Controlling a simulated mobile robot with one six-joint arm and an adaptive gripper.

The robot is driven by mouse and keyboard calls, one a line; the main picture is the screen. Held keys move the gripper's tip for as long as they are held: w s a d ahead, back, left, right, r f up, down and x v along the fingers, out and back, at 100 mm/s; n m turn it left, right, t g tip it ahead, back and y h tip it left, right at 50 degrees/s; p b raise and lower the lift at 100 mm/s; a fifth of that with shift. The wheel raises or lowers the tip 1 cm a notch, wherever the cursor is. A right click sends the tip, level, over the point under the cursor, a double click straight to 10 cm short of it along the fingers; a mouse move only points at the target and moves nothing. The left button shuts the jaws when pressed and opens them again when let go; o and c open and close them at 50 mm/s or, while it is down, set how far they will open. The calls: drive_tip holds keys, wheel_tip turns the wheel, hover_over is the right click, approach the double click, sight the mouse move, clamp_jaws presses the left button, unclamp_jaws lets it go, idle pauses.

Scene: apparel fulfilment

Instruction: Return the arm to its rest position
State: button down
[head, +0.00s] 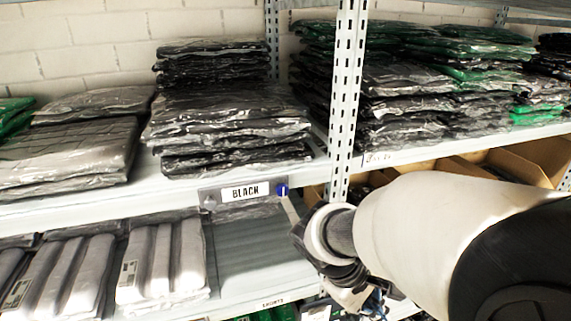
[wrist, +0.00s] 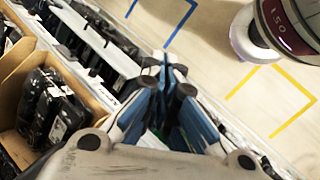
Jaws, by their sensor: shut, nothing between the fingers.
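My gripper (wrist: 165,68) is shut and empty in the wrist view, its blue-padded fingers meeting at the tips. It points past the shelf front, with floor beyond the tips. In the head view my white arm reaches in from the right, and the gripper end (head: 352,296) hangs low in front of the shelving, partly cut off by the bottom edge.
A shelf upright (head: 346,100) stands close behind my wrist. A BLACK label (head: 246,191) sits on the upper shelf's edge. Bagged black garments (head: 225,125) are stacked above it. A cardboard bin (wrist: 75,75) lies left of the gripper. Open floor (wrist: 205,50) has blue and yellow markings.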

drive_tip(key=s+a+r+m+t+y+b, duration=0.1)
drive_tip(key=s+r+m+t+y, duration=0.1)
drive_tip(key=s, duration=0.4)
drive_tip(key=s+a+r+m+t+y+b, duration=0.1)
drive_tip(key=s+a+r+m+t+y, duration=0.1)
drive_tip(key=s+m, duration=0.3)
drive_tip(key=shift+s+r+m+y, duration=0.3)
drive_tip(key=shift+s+r+y, duration=0.35)
drive_tip(key=shift+s+y, duration=0.35)
drive_tip(key=shift+s+a, duration=0.1)
drive_tip(key=shift+a, duration=0.1)
